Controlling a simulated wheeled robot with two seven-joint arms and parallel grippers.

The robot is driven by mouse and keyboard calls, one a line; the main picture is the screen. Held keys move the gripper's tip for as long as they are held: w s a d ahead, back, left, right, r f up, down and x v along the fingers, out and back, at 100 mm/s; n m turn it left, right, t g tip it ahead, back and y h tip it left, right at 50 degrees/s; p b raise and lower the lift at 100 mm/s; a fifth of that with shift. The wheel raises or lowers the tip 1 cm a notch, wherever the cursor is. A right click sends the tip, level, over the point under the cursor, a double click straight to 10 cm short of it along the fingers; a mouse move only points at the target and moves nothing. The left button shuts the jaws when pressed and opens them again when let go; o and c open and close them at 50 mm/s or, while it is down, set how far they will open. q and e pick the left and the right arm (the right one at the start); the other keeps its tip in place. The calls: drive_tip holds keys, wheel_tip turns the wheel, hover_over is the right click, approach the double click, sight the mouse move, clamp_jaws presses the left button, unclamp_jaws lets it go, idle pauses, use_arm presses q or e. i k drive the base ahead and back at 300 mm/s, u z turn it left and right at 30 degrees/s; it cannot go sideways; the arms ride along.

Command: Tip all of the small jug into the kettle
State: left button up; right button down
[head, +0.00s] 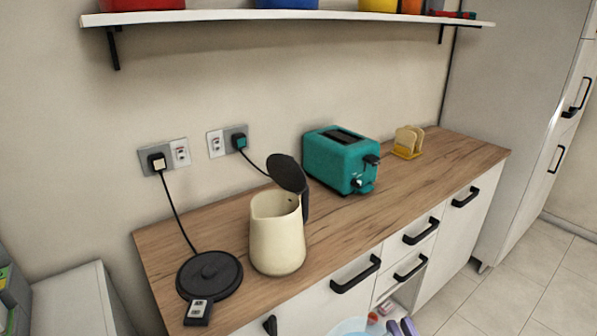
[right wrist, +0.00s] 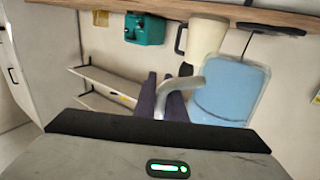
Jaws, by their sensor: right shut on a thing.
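The cream kettle (head: 277,243) stands upright on the worktop, its black lid (head: 288,173) tipped up and its top open. It also shows in the right wrist view (right wrist: 207,40). It stands beside its round black base (head: 210,274). The small jug (right wrist: 232,92) is pale blue and see-through with a grey handle (right wrist: 178,87). My right gripper (right wrist: 168,88) is shut on that handle, in front of the cabinets. In the head view only the jug's top (head: 350,327) shows at the bottom edge. I cannot tell how full it is. My left gripper is not in view.
A teal toaster (head: 340,160) stands right of the kettle, with a toast rack (head: 407,143) farther right. Cords run from wall sockets across the worktop (head: 440,175). A shelf (head: 290,16) hangs above. Drawer handles (head: 355,274) stick out along the cabinet front.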

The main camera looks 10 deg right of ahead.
sight(278, 218)
drive_tip(key=z, duration=2.05)
drive_tip(key=i, duration=1.45)
drive_tip(key=u, duration=3.5)
